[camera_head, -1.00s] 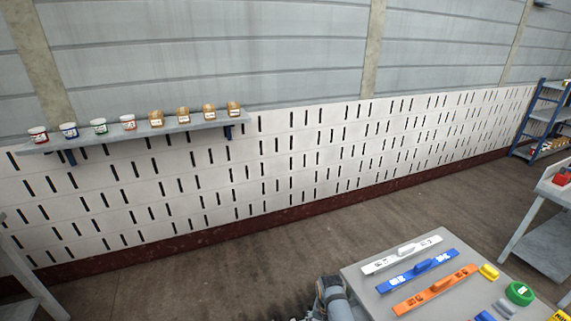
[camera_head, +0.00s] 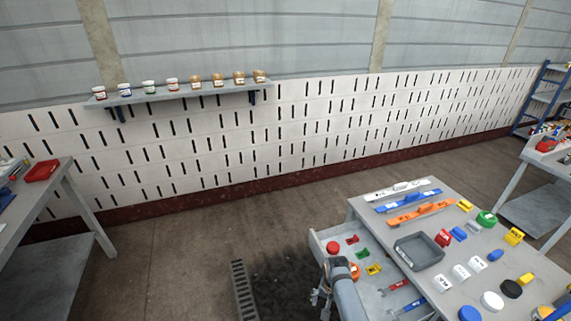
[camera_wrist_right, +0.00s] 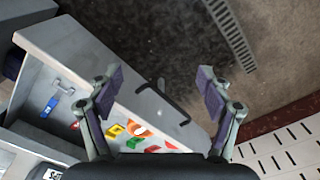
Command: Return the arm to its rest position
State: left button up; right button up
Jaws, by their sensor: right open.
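My right arm comes in from the bottom of the head view. Its gripper (camera_head: 322,296) hangs beside the front of an open drawer (camera_head: 318,240) in the grey table. In the right wrist view the gripper (camera_wrist_right: 160,82) is open, with its two dark fingers spread wide and nothing between them. The drawer's dark handle (camera_wrist_right: 165,103) shows beyond and between the fingers, apart from them as far as I can tell. My left gripper is in neither view.
The drawer holds several small coloured pieces. The grey table (camera_head: 352,207) carries bars, a grey tray (camera_head: 419,250), blocks and round lids. Another table (camera_head: 60,178) stands at left. A wall shelf (camera_head: 185,92) holds several jars. Open floor lies between the tables, with a drain grate (camera_head: 243,290).

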jog(key=s+d+f+n+b, duration=0.1)
jog(key=s+d+f, duration=0.1)
jog(key=s+f, duration=0.35)
jog(key=s+d+f, duration=0.2)
jog(key=f, duration=0.6)
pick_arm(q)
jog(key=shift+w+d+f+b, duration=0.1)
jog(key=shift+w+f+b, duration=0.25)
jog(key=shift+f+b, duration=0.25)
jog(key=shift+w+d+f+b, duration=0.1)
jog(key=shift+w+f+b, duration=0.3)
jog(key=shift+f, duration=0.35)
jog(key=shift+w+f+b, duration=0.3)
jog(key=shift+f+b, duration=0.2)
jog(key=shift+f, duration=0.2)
pick_arm(e)
jog(key=s+d+f+n, duration=0.1)
jog(key=s+d+f, duration=0.2)
jog(key=s, duration=0.7)
jog(key=s+d+f+n, duration=0.1)
jog(key=s+d+f, duration=0.2)
jog(key=s+f, duration=0.4)
jog(key=s+d+f+n+t, duration=0.1)
jog(key=s+d+f, duration=0.3)
jog(key=s, duration=0.9)
jog(key=shift+s+f+n+h, duration=0.3)
jog(key=shift+f+n, duration=0.2)
jog(key=shift+f, duration=0.3)
